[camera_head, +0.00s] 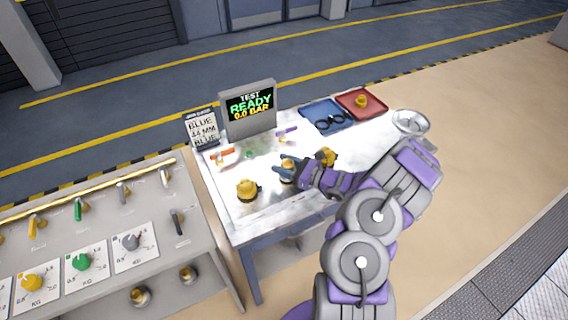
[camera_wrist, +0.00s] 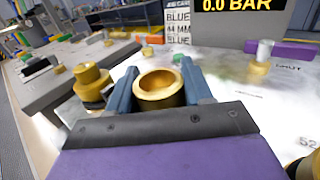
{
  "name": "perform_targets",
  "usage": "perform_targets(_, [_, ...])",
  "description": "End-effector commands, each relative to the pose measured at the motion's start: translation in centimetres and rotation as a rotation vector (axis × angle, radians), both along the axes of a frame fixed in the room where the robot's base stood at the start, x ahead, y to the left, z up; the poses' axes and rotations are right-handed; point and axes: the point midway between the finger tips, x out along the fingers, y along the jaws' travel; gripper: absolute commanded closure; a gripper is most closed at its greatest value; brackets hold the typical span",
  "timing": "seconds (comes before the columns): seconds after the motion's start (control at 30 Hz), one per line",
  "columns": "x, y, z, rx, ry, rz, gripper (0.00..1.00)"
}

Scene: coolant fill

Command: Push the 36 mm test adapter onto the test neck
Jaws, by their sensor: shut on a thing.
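My gripper (camera_head: 284,167) is over the middle of the metal table. In the wrist view its two blue fingers (camera_wrist: 158,76) are shut on a round brass piece (camera_wrist: 160,88) with an open top, which looks like an adapter. Only a little of this piece (camera_head: 288,163) shows in the head view. I cannot tell its size, or whether it is on a neck or on the tabletop. Another brass adapter with a dark base (camera_head: 246,188) stands left of my gripper and also shows in the wrist view (camera_wrist: 92,82). A third brass piece (camera_head: 327,156) is partly behind my arm.
A display (camera_head: 250,107) reads TEST READY 0.0 BAR. A card (camera_head: 203,130) reads BLUE 44 MM BLUE. Orange (camera_head: 222,154) and purple (camera_head: 287,131) handles stand behind my gripper. A blue tray (camera_head: 312,107) and a red tray (camera_head: 376,112) lie at the back right.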

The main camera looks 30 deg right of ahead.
Motion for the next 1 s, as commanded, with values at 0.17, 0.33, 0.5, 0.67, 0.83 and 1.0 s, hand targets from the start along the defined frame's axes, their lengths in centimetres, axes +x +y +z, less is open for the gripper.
perform_targets(0.17, [0.0,0.0,-0.1,0.000,0.002,0.000,0.36])
perform_targets(0.33, [0.0,0.0,-0.1,-0.001,0.002,0.000,0.20])
perform_targets(0.5, [0.0,0.0,-0.1,-0.001,0.002,0.000,0.20])
perform_targets(0.67, [-0.3,-0.3,-0.1,-0.001,0.002,-0.001,0.20])
perform_targets(0.83, [-2.1,-1.8,0.0,0.000,0.001,-0.005,0.20])
perform_targets(1.0, [-5.0,-4.1,0.0,0.002,0.001,-0.007,0.20])
